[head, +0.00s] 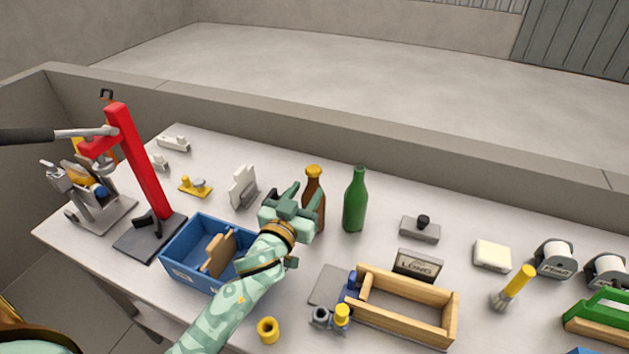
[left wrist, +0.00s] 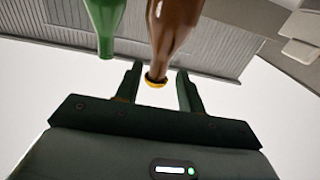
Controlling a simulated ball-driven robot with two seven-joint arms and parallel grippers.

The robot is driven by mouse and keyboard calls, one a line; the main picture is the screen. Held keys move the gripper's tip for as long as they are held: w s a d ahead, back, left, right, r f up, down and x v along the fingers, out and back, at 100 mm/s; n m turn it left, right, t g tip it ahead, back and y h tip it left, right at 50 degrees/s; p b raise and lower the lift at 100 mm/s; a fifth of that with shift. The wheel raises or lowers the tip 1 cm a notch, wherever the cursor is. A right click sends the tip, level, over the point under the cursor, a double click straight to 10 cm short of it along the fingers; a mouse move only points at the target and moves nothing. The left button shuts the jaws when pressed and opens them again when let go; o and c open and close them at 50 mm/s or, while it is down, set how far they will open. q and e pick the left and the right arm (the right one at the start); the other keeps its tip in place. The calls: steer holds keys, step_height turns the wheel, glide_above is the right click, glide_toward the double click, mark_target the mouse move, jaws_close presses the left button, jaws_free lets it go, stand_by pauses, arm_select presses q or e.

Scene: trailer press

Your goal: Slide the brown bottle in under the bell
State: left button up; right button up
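The brown bottle (head: 314,188) stands upright on the table with an orange-yellow cap. My left gripper (head: 296,204) is at its near-left side and hides part of its lower body. In the left wrist view, the brown bottle (left wrist: 172,30) appears upside down, its cap between the two open fingers (left wrist: 158,88), with a gap on each side. The red lever press (head: 140,165) stands at the left on a dark base plate (head: 150,238). My right gripper is not in view.
A green bottle (head: 355,200) stands close right of the brown one. A blue bin (head: 180,262) lies between my left gripper and the press. A white stand (head: 243,187) and yellow piece (head: 195,187) are behind the bin. A wooden crate (head: 405,322) is front right.

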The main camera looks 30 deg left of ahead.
mark_target(311, 181)
arm_select(q)
steer(key=shift+w+a, duration=0.1)
steer(key=shift+w, duration=1.6)
steer(key=shift+c, duration=0.3)
steer(key=shift+r, duration=0.1)
steer(key=c, duration=0.7)
steer(key=shift+r+p, duration=0.45)
steer(key=shift+p, duration=0.3)
jaws_close()
steer(key=shift+f, duration=0.1)
